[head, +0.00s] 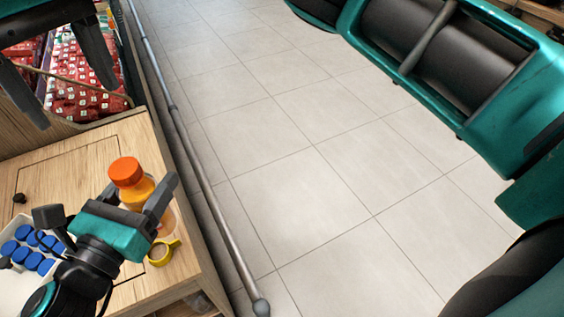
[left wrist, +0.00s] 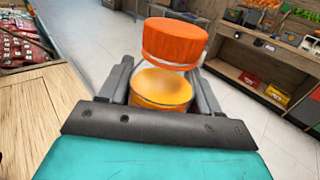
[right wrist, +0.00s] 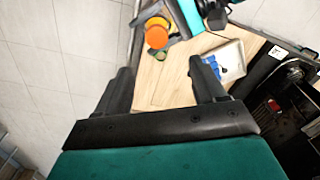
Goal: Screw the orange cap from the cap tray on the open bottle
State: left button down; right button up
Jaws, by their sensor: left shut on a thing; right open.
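The bottle (head: 136,190), filled with orange juice, stands near the right edge of the wooden table, and its body also shows in the left wrist view (left wrist: 160,88). The orange cap (head: 125,171) is on top of its neck; in the left wrist view the cap (left wrist: 174,42) looks slightly offset from the body. I cannot tell how far it is screwed on. My left gripper (head: 140,188) is shut around the bottle below the cap. My right gripper (head: 75,105) is open and empty, above and away from the bottle. The right wrist view shows the orange cap (right wrist: 157,37) beyond its fingers.
The cap tray (head: 14,285), white with several blue caps (head: 38,246), lies left of my left gripper. A yellow ring-shaped object (head: 162,251) is beside the bottle. A small dark object (head: 19,198) lies on the table. Red packages (head: 75,90) fill a bin behind.

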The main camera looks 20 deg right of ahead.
jog(key=w+a+f+y, duration=0.3)
jog(key=f+y, duration=0.1)
jog(key=f, duration=0.2)
jog(key=w+a+f+y, duration=0.2)
jog(key=w+f+y, duration=0.1)
jog(key=f+y, duration=0.2)
jog(key=w+d+f+m+t+y, duration=0.2)
jog(key=w+d+f+m+t, duration=0.2)
jog(key=d+f+t, duration=0.5)
jog(key=s+d+f+m+h, duration=0.1)
jog(key=s+d+f+h, duration=0.1)
jog(key=d+f, duration=0.35)
jog(key=s+d+f+m+h, duration=0.1)
jog(key=s+d+f+h, duration=0.15)
jog(key=f, duration=0.65)
jog(key=s+d+f+n+t+h, duration=0.1)
jog(key=s+d+f+h, duration=0.3)
jog(key=s+d+f, duration=0.4)
jog(key=s+d+n, duration=0.1)
jog(key=s+d, duration=0.3)
jog(key=s, duration=0.2)
jog(key=shift+n+t+h, duration=0.3)
jog(key=shift+t+h, duration=0.05)
jog(key=shift+t, duration=0.05)
jog(key=shift+f, duration=0.1)
